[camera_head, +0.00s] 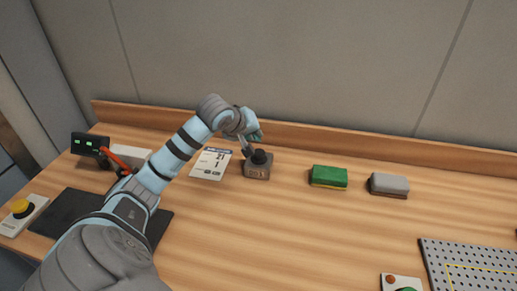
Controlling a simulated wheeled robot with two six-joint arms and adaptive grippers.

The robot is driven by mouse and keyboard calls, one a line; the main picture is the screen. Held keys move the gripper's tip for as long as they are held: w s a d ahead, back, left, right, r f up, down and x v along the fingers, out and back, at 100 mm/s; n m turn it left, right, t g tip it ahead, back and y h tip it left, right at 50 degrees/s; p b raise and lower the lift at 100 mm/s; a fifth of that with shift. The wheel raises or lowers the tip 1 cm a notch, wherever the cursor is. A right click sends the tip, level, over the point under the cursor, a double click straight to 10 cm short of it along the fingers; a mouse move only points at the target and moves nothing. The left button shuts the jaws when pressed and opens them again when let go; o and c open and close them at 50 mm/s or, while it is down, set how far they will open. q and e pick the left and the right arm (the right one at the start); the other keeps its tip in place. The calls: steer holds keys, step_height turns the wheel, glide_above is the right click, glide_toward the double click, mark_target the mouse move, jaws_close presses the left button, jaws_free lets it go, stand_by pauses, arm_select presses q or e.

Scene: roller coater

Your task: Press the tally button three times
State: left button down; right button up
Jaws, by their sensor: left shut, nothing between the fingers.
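A small grey box with a round black button (260,156) on top stands near the back of the wooden table; it looks like the tally button, though the small marking on its front is too small to read. My left gripper (246,151) reaches in from the left with its fingers shut and empty. The fingertips are at the upper left of the black button, very close to it. I cannot tell whether they touch it. My right gripper is not in view.
A green block (328,177) and a grey block (388,185) lie to the right. A perforated plate (470,265), a two-button box (401,284) and a yellow button (21,208) are nearer the front.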

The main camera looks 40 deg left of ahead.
arm_select(q)
steer(key=shift+r+p, duration=0.8)
steer(key=shift+r, duration=0.7)
steer(key=shift+f, duration=0.1)
stand_by(0.6)
